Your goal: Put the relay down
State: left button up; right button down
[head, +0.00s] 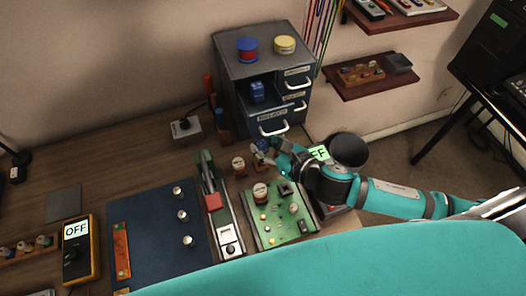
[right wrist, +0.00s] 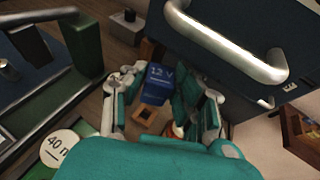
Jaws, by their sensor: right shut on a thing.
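My right gripper (head: 271,158) reaches in from the right, in front of the drawer cabinet. It is shut on a blue relay (right wrist: 157,82) marked "12 V", seen between the fingers in the right wrist view. In the head view the relay (head: 262,145) is small and partly covered by the fingers. Below it in the wrist view, a small square wooden frame (right wrist: 145,115) lies on the table. Another blue block (head: 257,93) sits in the cabinet's open compartment. My left gripper is not in view.
The grey cabinet (head: 227,70) with metal handles stands close behind the gripper. A green circuit board (head: 277,232), a green tool with a red block (head: 213,202), and labelled round cans (head: 238,164) are nearby. A blue mat (head: 150,220) and yellow meter (head: 78,255) lie left.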

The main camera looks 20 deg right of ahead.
jog(key=f, duration=0.1)
jog(key=w+f, duration=0.1)
jog(key=shift+f, duration=0.4)
notch_tip(320, 180, down, 3)
jog(key=shift+s+r, duration=0.1)
jog(key=shift+s, duration=0.05)
jog(key=shift+w+f, duration=0.2)
jog(key=shift+f, duration=0.45)
jog(key=shift+f+b, duration=0.4)
jog(key=shift+f, duration=0.25)
jog(key=c, duration=1.3)
grip_release()
jog(key=shift+s+f, duration=0.1)
